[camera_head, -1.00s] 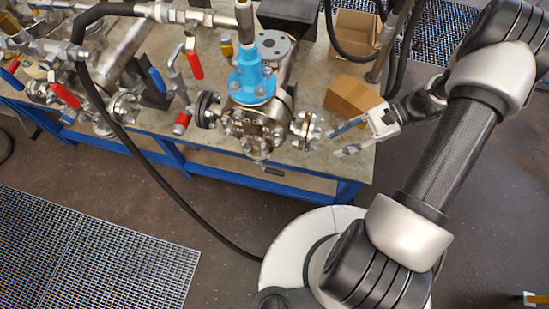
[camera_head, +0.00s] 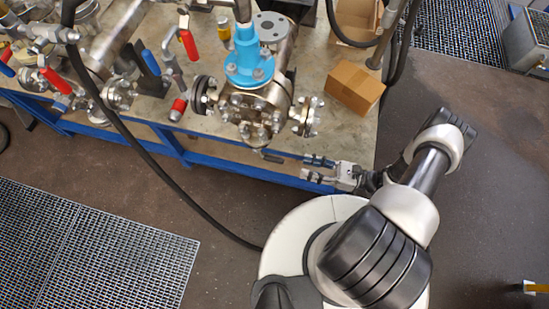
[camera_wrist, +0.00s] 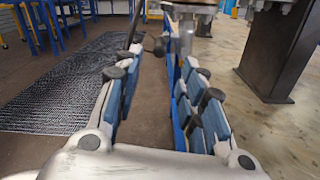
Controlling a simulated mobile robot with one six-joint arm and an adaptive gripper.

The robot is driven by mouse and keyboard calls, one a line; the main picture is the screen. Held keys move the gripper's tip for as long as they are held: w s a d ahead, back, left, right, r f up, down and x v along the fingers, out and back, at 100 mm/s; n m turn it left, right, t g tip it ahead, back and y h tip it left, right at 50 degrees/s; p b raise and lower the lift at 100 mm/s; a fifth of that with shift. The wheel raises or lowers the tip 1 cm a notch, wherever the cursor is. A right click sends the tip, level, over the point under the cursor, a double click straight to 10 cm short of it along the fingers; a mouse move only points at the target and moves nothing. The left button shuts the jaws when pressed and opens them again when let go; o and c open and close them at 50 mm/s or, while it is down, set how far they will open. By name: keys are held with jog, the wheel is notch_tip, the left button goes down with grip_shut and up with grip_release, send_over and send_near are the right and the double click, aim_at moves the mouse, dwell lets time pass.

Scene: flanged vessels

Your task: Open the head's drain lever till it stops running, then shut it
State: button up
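The head (camera_head: 258,105) is a flanged steel vessel with a light blue fitting (camera_head: 250,65) on top, at the table's front edge. Its drain lever (camera_head: 271,157) shows as a short dark handle low beneath the head; the wrist view shows a dark handle (camera_wrist: 158,46) beside a grey vertical outlet (camera_wrist: 184,36). My gripper (camera_head: 306,167) is open, to the right of the lever and in front of the table edge. In the wrist view my gripper (camera_wrist: 160,62) has its blue-padded fingers apart, the handle seen between and beyond their tips. I cannot see any liquid running.
A cardboard box (camera_head: 355,87) stands on the table to the right of the head. Red-handled valves (camera_head: 188,42) and other flanged pipework are to the left. A blue table rail (camera_head: 225,163) runs close by my gripper. A black hose (camera_head: 150,170) hangs to the floor.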

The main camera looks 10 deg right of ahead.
aim_at(274, 158)
jog(key=b+x, duration=0.1)
jog(key=x, duration=1.1)
jog(key=shift+a, duration=0.2)
jog(key=shift+c, duration=0.4)
grip_shut()
